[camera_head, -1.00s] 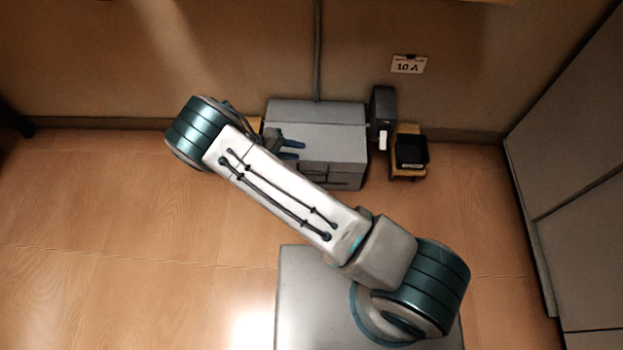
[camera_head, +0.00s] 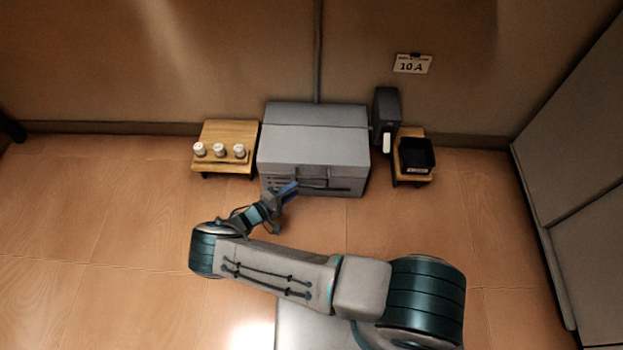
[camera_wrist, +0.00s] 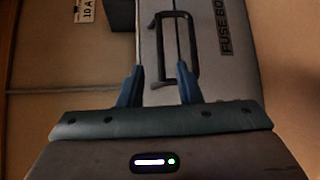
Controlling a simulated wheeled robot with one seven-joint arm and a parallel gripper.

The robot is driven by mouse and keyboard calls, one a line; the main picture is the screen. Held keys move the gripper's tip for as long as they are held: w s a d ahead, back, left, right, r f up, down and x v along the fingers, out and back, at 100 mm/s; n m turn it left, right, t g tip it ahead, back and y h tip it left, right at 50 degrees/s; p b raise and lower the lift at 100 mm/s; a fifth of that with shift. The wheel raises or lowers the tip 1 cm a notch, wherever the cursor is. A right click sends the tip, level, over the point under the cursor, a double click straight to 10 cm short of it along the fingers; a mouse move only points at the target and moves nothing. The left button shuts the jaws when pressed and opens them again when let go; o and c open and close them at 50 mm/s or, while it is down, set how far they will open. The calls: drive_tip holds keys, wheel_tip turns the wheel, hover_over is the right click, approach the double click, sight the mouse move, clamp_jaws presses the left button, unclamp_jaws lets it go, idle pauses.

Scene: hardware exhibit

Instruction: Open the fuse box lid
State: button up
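The grey fuse box (camera_head: 313,138) stands against the wall, its lid (camera_head: 318,114) lying shut on top. A dark bar handle (camera_head: 312,172) sits on its front, and the handle also shows in the wrist view (camera_wrist: 160,50). My gripper (camera_head: 292,188) is at the front of the box, just left of the handle in the head view. In the wrist view my gripper (camera_wrist: 158,82) is open, with its two blue fingers apart and the handle ahead, between their lines. I cannot tell whether the fingertips touch the handle. Part of the lettering "FUSE BO" (camera_wrist: 229,25) shows on the box.
A small wooden stand (camera_head: 229,134) with white fuses is left of the box. A dark switch unit (camera_head: 386,112) and a stand with a black tray (camera_head: 416,153) are right of it. A "10 A" card (camera_head: 412,64) hangs on the wall. The floor in front is mostly clear.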

sight(312, 178)
drive_tip(key=b+x, duration=0.1)
drive_tip(key=x, duration=0.8)
drive_tip(key=shift+w+d, duration=0.1)
drive_tip(key=shift+d, duration=0.15)
clamp_jaws()
